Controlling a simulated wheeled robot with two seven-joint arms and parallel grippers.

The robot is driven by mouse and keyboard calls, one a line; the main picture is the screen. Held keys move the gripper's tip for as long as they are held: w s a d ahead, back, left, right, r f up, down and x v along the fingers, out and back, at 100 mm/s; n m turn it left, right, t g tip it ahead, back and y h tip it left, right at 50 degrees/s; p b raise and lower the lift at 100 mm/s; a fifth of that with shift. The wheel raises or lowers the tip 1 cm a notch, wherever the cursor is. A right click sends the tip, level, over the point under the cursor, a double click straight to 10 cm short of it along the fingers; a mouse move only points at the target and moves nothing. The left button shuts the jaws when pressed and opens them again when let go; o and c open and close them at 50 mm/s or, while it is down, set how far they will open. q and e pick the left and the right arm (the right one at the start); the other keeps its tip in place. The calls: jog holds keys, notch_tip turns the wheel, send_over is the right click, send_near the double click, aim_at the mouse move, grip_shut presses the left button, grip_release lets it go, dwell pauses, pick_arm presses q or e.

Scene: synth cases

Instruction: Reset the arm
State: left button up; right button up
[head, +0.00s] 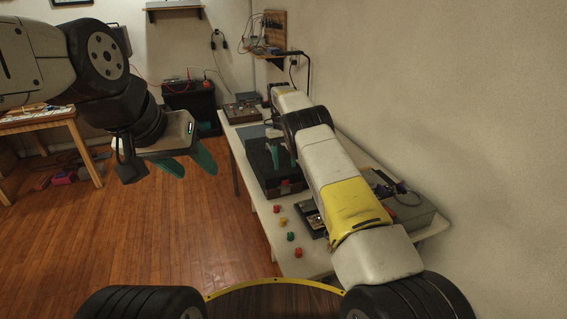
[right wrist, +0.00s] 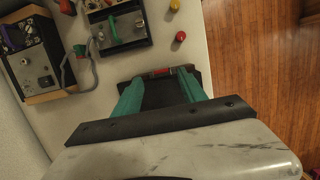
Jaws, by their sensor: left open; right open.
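My left gripper (head: 194,168) hangs over the wooden floor at the left of the head view, with its teal fingers apart and nothing between them. My right arm reaches forward over the white table (head: 262,222). My right gripper (right wrist: 160,88) has its two teal fingers spread wide. In the head view the right gripper is partly hidden by its own arm, beside a black case (head: 258,165) on the table. In the right wrist view a dark surface, seemingly part of this case, shows between the fingers; I cannot tell whether they touch it.
Several small coloured knobs, such as a yellow one (head: 283,221) and a green one (head: 290,237), line the table's left edge. Open floor (head: 170,245) lies left of the table.

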jog(key=shift+r, duration=0.45)
jog(key=s+d+r+m+t+y, duration=0.1)
jog(key=d+r, duration=0.2)
jog(key=r, duration=0.4)
jog(key=s+d+r+m+t, duration=0.1)
jog(key=d+r, duration=0.2)
jog(key=r, duration=0.5)
jog(key=s+d+r+t+y, duration=0.2)
jog(key=s+d+r, duration=0.2)
jog(key=s+r, duration=0.6)
jog(key=s+r+m+t, duration=0.1)
jog(key=s+r, duration=0.2)
jog(key=s, duration=0.5)
jog(key=s+r+t, duration=0.1)
jog(key=s+r, duration=0.2)
jog(key=s, duration=0.5)
jog(key=s+f+t, duration=0.1)
jog(key=s+f, duration=0.1)
jog(key=s, duration=0.5)
jog(key=s+f+t, duration=0.1)
jog(key=s+f, duration=0.2)
jog(key=s, duration=0.4)
jog(key=shift+s+t, duration=0.2)
jog(key=shift+t, duration=0.1)
jog(key=shift+f, duration=0.1)
